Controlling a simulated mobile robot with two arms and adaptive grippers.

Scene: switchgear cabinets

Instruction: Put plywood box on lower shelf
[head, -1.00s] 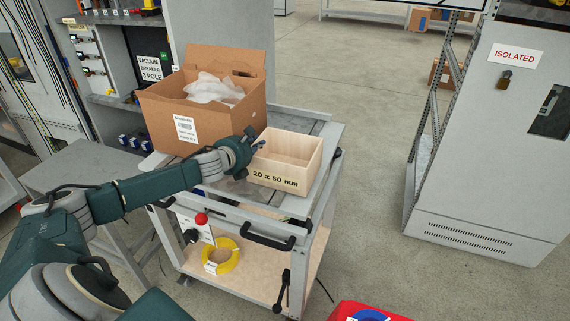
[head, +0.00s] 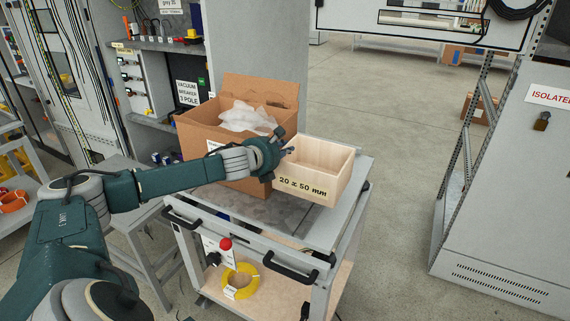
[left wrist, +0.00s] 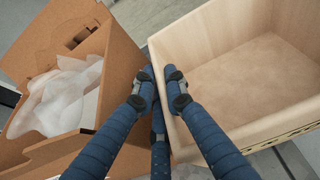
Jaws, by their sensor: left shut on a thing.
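The plywood box (head: 335,192) is a pale open-topped box labelled "20 x 50 mm". My left gripper (head: 289,151) is shut on its left wall. In the left wrist view the fingers (left wrist: 160,86) straddle this wall, and the box (left wrist: 245,85) is empty inside. The box looks raised a little above the grey cart top (head: 290,228), roughly level. The cart's lower shelf (head: 273,303) is a light wooden board below, partly hidden by the cart frame. My right gripper is not in view.
A cardboard carton (head: 235,172) with white wrapping (head: 247,117) stands beside the box on the cart top. A yellow coil (head: 240,282) lies on the lower shelf's left part. Black handles (head: 290,268) project from the cart front. A grey cabinet (head: 510,215) stands at right, with clear floor between.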

